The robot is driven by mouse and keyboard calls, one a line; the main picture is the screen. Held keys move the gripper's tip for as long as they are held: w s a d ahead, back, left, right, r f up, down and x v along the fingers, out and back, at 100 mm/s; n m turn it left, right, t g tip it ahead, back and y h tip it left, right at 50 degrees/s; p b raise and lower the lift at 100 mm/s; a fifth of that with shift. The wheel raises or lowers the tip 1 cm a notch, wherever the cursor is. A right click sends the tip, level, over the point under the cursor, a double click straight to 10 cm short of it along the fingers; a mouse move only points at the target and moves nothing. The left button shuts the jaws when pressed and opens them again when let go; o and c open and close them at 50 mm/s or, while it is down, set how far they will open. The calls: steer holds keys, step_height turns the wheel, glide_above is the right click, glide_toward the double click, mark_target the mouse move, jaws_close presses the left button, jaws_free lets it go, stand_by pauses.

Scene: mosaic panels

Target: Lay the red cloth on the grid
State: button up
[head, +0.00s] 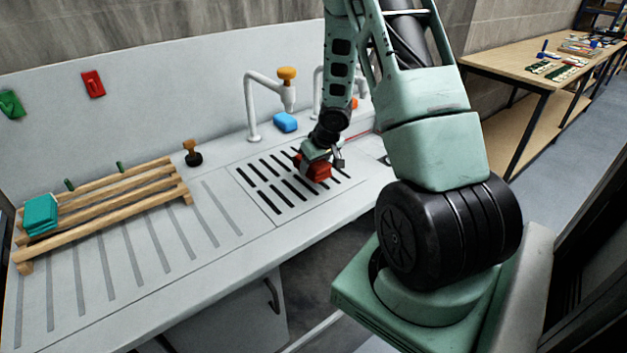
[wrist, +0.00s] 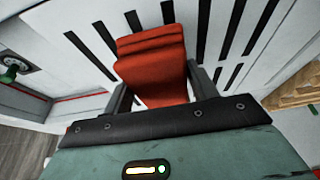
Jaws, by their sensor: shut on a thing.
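The red cloth (head: 318,172) is a folded block between the fingers of my gripper (head: 322,160), over the right part of the grid (head: 270,205). In the wrist view the red cloth (wrist: 150,62) fills the space between the two dark fingers of my gripper (wrist: 155,85). The black slots of the grid (wrist: 222,45) show behind and beside it. My gripper is shut on the cloth. I cannot tell whether the cloth touches the grid.
A wooden rack (head: 110,205) with a folded teal cloth (head: 40,213) stands at the left. A blue sponge (head: 286,122) and a white tap (head: 252,105) are behind the grid. A brush (head: 192,153) stands by the rack. Red (head: 93,84) and green (head: 11,104) pieces are on the wall.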

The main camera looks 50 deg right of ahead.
steer(key=shift+f+b, duration=0.65)
steer(key=shift+f, duration=1.2)
steer(key=shift+f, duration=0.15)
steer(key=o, duration=0.9)
